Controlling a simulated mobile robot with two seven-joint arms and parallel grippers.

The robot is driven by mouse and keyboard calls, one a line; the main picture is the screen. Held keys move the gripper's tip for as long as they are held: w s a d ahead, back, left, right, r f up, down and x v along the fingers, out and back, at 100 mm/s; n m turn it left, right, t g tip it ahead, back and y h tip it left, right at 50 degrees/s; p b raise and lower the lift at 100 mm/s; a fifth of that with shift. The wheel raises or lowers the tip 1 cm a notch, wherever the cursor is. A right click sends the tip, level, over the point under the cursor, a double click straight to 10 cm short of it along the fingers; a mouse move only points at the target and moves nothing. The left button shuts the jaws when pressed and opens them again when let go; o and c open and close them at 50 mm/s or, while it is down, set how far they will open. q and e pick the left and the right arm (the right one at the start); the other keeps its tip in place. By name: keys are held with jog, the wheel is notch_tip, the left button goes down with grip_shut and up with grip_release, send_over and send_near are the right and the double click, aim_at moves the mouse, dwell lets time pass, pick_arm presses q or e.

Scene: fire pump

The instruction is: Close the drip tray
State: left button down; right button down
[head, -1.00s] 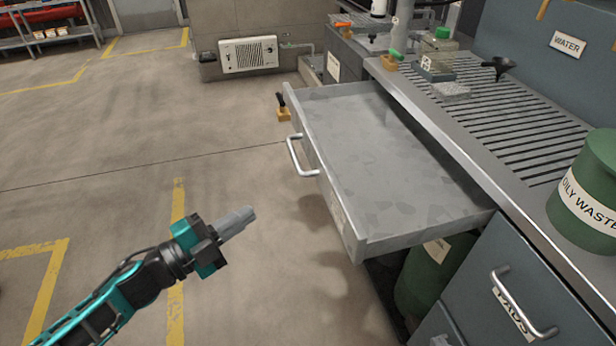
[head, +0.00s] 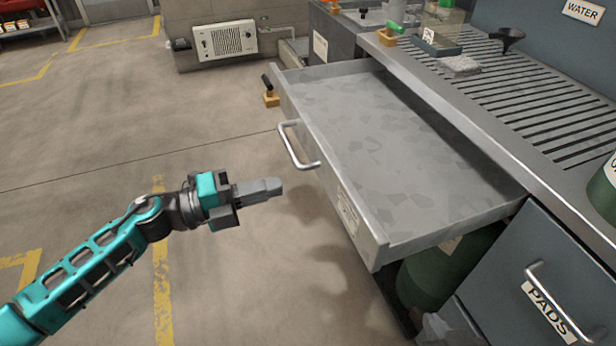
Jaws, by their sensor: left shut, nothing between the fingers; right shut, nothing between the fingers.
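The drip tray (head: 400,165) is a grey metal drawer pulled far out of the workbench, and its inside looks empty. Its front panel (head: 335,190) faces left and carries a silver bar handle (head: 294,146). My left gripper (head: 276,187) is shut and empty. It is in front of the tray, a little left of the front panel and nearer the camera than the handle, and appears apart from both. My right gripper is not in view.
The slatted benchtop (head: 540,95) lies right of the tray. A green drum (head: 440,270) stands under the tray. The PADS drawer (head: 540,270) is shut at lower right. A small orange-brown block (head: 271,98) shows beyond the tray's far corner. The floor on the left is clear.

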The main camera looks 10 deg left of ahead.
aim_at(325, 174)
pick_arm(q)
jog(key=x, duration=0.7)
jog(key=shift+w+d, duration=0.2)
jog(key=shift+d, duration=0.1)
pick_arm(e)
jog(key=shift+f, duration=0.25)
